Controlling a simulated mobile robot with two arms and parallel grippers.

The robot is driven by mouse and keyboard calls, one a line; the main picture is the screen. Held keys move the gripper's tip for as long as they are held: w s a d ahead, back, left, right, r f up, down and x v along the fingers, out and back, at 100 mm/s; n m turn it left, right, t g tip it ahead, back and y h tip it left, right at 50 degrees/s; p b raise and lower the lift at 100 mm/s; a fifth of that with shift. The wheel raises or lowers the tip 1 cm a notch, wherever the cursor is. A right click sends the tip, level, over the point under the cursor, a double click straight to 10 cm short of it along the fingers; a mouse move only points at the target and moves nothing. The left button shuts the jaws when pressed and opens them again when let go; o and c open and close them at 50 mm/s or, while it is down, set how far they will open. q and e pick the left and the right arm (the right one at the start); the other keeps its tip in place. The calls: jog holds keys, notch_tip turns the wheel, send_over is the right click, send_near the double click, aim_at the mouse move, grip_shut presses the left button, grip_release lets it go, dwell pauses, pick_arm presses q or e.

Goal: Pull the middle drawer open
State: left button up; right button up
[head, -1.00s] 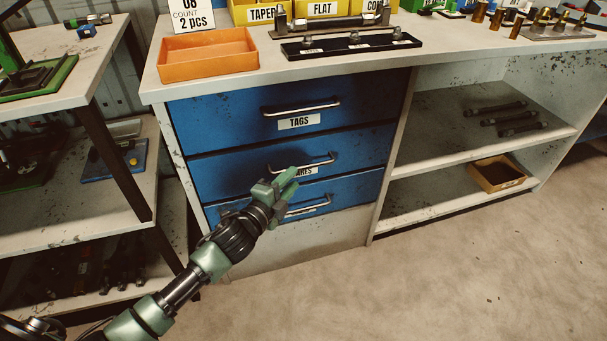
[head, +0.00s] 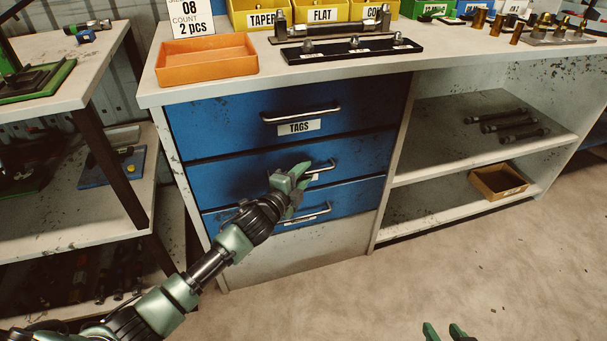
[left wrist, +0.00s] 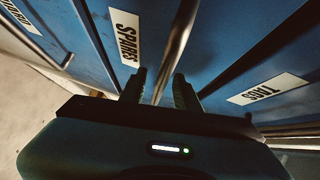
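The middle drawer (head: 228,181) is blue, labelled SPARES, and looks shut between two other blue drawers. Its metal handle (head: 325,166) is partly hidden by my left gripper (head: 297,178). In the left wrist view the SPARES label (left wrist: 125,37) is clear. There the handle bar (left wrist: 180,35) runs between the two fingers of my left gripper (left wrist: 160,90), with a gap showing on either side. The left gripper is open around the bar. My right gripper (head: 444,331) shows only its fingertips at the bottom edge, apart and with nothing visible between them, over the floor.
The TAGS drawer (head: 220,117) is above, with its own handle (head: 301,114). The bottom drawer's handle (head: 302,215) is close below my left gripper. A dark-legged shelf rack (head: 110,165) stands at left. The floor (head: 480,260) in front is clear.

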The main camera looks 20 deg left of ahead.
pick_arm(q)
grip_shut()
dwell(1.3)
